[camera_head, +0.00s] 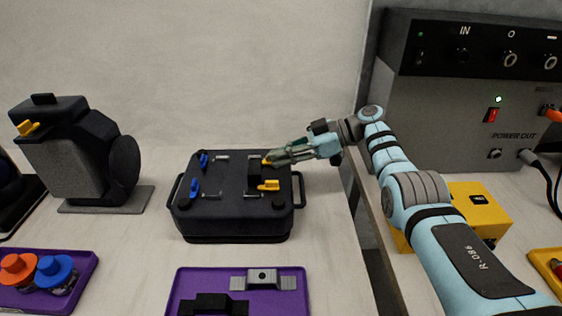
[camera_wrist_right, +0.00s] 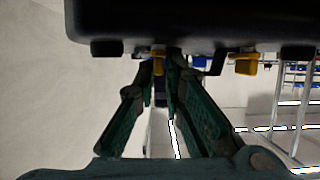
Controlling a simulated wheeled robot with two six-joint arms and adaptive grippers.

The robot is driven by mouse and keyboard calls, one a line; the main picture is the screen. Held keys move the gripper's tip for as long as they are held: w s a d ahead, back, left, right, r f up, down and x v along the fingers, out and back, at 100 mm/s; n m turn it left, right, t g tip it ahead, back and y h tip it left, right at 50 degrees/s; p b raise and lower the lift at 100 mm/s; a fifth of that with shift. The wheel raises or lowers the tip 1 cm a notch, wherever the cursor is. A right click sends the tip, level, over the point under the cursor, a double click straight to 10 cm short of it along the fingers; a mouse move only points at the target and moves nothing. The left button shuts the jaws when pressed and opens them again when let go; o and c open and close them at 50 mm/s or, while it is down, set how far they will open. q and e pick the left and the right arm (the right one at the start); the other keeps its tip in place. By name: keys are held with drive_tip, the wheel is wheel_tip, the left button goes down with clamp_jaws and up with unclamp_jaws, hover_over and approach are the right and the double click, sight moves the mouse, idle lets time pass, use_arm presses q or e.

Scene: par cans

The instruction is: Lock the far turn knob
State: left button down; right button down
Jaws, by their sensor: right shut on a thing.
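A black case (camera_head: 228,222) with side handles stands on the table in the head view. Its top carries two blue turn knobs on the left, a far one (camera_head: 203,159) and a near one (camera_head: 194,187). On the right are a far yellow turn knob (camera_head: 266,161) and a near yellow one (camera_head: 268,185). My right gripper (camera_head: 272,158) reaches in from the right and is shut on the far yellow knob. In the right wrist view the fingertips (camera_wrist_right: 165,66) pinch this knob (camera_wrist_right: 158,63), partly hiding it; the near yellow knob (camera_wrist_right: 243,65) is apart from them. My left gripper is not in view.
A purple tray (camera_head: 180,277) with clamp-like parts lies in front of the case. Another purple tray (camera_head: 83,270) holds orange and blue knobs. A black lamp-like device (camera_head: 75,160) stands left. A power unit (camera_head: 440,120) and yellow box (camera_head: 480,205) are right.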

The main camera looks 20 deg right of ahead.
drive_tip(key=c, duration=1.7)
unclamp_jaws()
drive_tip(key=shift+w+d, duration=0.1)
wheel_tip(320, 180, up, 10)
